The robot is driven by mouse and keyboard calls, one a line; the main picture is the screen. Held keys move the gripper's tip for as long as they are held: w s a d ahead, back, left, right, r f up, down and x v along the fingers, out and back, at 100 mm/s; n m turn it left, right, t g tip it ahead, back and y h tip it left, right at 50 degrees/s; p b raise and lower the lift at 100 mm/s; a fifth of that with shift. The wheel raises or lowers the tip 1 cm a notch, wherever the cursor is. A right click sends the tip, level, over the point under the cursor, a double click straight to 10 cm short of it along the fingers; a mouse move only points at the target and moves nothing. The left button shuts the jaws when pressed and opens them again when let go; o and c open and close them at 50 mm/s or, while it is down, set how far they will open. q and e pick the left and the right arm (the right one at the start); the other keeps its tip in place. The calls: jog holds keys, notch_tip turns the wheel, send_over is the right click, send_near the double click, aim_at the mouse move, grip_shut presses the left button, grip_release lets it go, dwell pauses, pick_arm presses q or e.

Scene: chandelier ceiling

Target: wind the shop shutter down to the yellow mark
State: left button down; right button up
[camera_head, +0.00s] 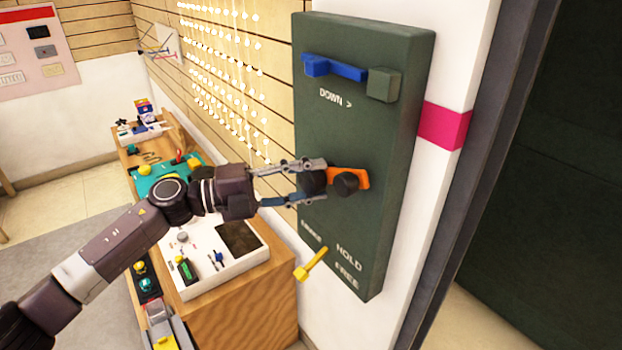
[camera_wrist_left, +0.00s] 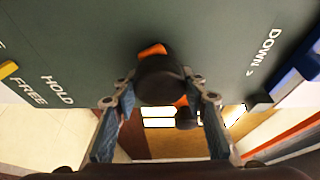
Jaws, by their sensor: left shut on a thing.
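A dark green winding box (camera_head: 350,110) is fixed to the white wall. It carries an orange crank (camera_head: 361,178) with dark round parts at both ends, the right one (camera_head: 346,184) clear of my fingers. My left gripper (camera_head: 316,180) is shut on the left dark knob, which also shows between the fingers in the left wrist view (camera_wrist_left: 160,78). A blue lever (camera_head: 335,68) sits at the top above "DOWN >". A yellow lever (camera_head: 311,263) sits at the bottom left by "HOLD" and "FREE". No yellow mark on a shutter shows. My right gripper is not in view.
A wooden counter (camera_head: 250,312) with a white tray (camera_head: 222,278) and small goods stands below and left of the box. Strings of small white discs (camera_head: 220,75) hang behind. A dark panel (camera_head: 560,190) fills the right side, past a magenta band (camera_head: 446,125).

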pick_arm(q)
jog(key=m+y+p, duration=0.1)
jog(key=m+y, duration=0.1)
jog(key=m, duration=0.3)
jog(key=m+y+p, duration=0.1)
jog(key=m+p, duration=0.1)
jog(key=m, duration=0.1)
jog(key=shift+f+t+y, duration=0.1)
jog(key=shift+t+y, duration=0.2)
jog(key=shift+f+m+t+y+p, duration=0.1)
jog(key=shift+m+t+y+p, duration=0.35)
jog(key=shift+m, duration=0.35)
jog(key=c, duration=1.2)
grip_release()
jog(key=shift+o, duration=0.2)
jog(key=v, duration=1.2)
